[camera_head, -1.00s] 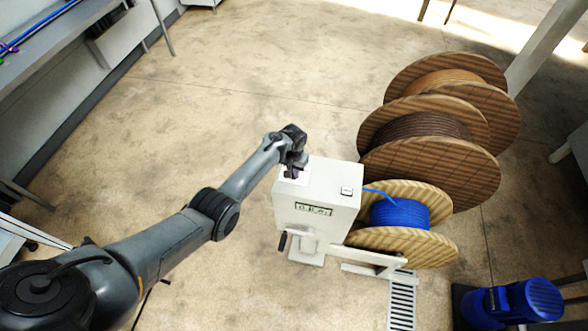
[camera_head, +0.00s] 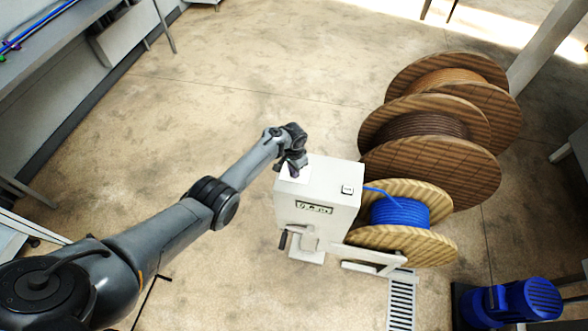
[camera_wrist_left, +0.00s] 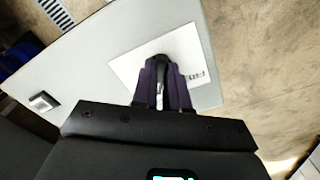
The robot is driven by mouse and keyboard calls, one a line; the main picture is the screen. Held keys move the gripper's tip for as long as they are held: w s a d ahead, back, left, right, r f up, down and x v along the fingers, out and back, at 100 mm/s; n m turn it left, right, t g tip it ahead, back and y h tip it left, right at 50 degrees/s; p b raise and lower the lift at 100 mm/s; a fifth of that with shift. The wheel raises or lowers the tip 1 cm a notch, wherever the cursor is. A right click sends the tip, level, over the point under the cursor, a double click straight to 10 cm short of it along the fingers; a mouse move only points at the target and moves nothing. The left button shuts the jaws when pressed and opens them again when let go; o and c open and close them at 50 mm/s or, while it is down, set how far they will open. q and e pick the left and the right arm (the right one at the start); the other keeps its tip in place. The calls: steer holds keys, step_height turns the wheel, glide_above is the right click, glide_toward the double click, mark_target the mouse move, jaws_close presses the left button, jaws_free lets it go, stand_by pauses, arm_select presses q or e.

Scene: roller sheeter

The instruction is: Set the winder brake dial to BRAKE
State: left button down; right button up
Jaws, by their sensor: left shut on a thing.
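The winder cabinet (camera_head: 318,195) is a pale grey box on a stand. The white plate (camera_wrist_left: 130,70) of the brake dial lies on its top, at the left corner in the head view. My left gripper (camera_head: 293,172) reaches down onto this plate from above. In the left wrist view its two dark fingers (camera_wrist_left: 164,88) are shut on the brake dial (camera_wrist_left: 161,60), a small dark knob mostly hidden between them. Partly covered lettering, which looks like FREE, shows right of the fingers. The dial's pointer direction cannot be made out. My right gripper is not in view.
A spool of blue cable (camera_head: 400,212) stands beside the cabinet on the right, with larger wooden reels (camera_head: 430,145) behind it. A small square switch (camera_head: 347,189) sits on the cabinet top. A blue motor (camera_head: 515,300) is at lower right. The floor left of the cabinet is clear.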

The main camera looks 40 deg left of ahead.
arm_select(q)
steer(key=c, duration=1.1)
jaws_free()
steer(key=shift+c, duration=0.2)
steer(key=shift+r, duration=0.5)
step_height(320, 180, up, 10)
steer(key=p, duration=0.2)
steer(key=shift+p, duration=0.3)
steer(key=shift+s+f, duration=0.1)
steer(key=shift+f, duration=0.05)
